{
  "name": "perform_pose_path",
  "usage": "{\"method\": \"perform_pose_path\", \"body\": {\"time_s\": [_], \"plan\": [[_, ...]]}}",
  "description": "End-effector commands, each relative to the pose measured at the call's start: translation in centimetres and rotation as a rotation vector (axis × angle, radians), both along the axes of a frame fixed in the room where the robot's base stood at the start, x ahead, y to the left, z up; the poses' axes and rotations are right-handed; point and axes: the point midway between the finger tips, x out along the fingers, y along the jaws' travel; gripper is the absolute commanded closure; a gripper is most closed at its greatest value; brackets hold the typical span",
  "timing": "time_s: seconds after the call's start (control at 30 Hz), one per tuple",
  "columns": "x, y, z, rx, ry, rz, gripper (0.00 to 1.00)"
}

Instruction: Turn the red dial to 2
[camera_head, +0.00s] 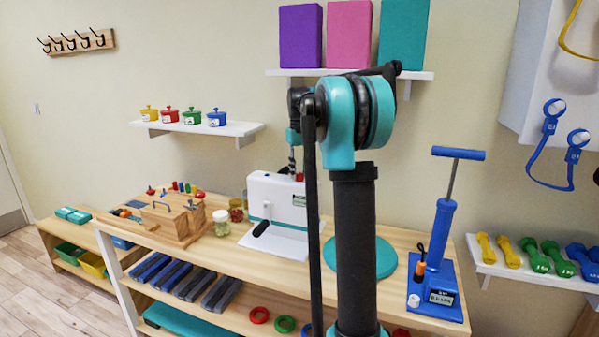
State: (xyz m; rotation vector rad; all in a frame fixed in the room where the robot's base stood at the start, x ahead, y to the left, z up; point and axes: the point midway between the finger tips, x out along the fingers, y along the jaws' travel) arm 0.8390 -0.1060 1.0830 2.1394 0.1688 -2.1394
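A white device (262,190) stands on the wooden table, with a black handle at its front and a small display on its face. A small red part (299,177) shows at its upper right edge, partly hidden by my arm; it may be the red dial. I cannot read any numbers or a pointer on it. My gripper (292,168) points down just above and beside this red part. It is small and partly covered by my arm, so I cannot tell whether it touches the red part or whether its fingers are open.
Glass jars (221,222) and a wooden box with a handle (172,218) stand left of the device. A teal disc (385,258) and a blue pump (437,240) stand to the right. A wall shelf (205,127) holds small coloured pots. My arm blocks the middle of the view.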

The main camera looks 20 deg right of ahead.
Motion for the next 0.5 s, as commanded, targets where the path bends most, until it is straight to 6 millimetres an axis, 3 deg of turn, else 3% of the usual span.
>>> {"method": "perform_pose_path", "body": {"time_s": [0.1, 0.5], "plan": [[0.0, -0.01, 0.01, 0.0, 0.0, 0.0, 0.99], [0.0, -0.01, 0.02, 0.0, 0.0, -0.072, 1.0]]}}
